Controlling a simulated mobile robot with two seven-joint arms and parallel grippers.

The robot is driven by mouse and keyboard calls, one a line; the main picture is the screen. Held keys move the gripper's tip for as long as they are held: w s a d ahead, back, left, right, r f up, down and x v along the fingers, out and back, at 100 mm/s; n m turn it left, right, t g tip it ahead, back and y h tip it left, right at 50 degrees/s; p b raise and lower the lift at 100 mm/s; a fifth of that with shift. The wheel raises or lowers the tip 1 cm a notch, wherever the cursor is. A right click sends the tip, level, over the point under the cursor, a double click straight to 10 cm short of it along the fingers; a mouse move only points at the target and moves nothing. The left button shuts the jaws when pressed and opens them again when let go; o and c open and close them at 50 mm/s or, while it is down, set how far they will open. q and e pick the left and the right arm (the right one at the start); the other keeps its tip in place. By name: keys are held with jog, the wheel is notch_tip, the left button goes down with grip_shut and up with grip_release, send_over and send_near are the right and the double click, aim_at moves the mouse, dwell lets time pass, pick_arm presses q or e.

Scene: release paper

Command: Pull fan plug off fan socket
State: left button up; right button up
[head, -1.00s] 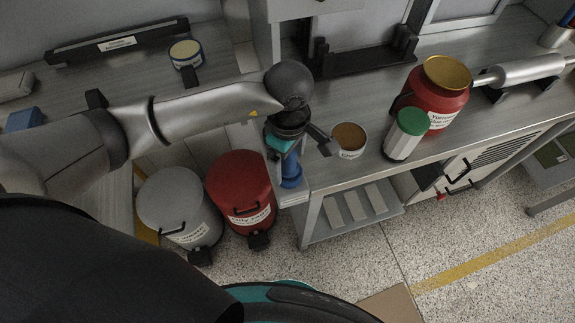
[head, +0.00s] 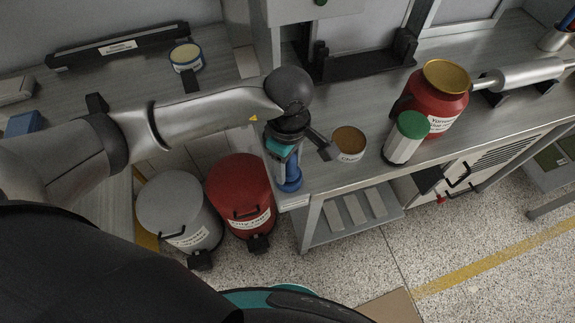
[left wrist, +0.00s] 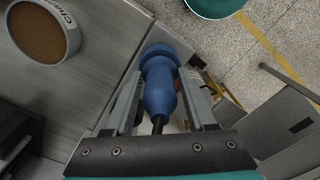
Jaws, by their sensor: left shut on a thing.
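A blue plug-shaped piece (left wrist: 160,95) sits between the fingers of my left gripper (left wrist: 160,98), which is shut on it. A black cable or stem shows at its near end in the left wrist view. Its far end meets a wider blue round part (left wrist: 162,58), and I cannot tell whether this is the socket or part of the plug. In the head view the left gripper (head: 284,160) points down beside the workbench's left end, with blue (head: 289,178) showing at its fingers. A separate fan socket and the fan cannot be made out. My right gripper is not in view.
A cup of brown contents (head: 349,145) stands close right of the left gripper. A green-capped container (head: 405,140) and red jar (head: 436,98) stand farther right on the workbench (head: 330,180). A red bin (head: 240,190) and grey bin (head: 180,212) stand below left.

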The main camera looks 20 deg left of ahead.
pick_arm(q)
grip_shut()
jog(key=shift+r, duration=0.1)
jog(key=shift+r+p, duration=1.8)
jog(key=shift+r, duration=0.75)
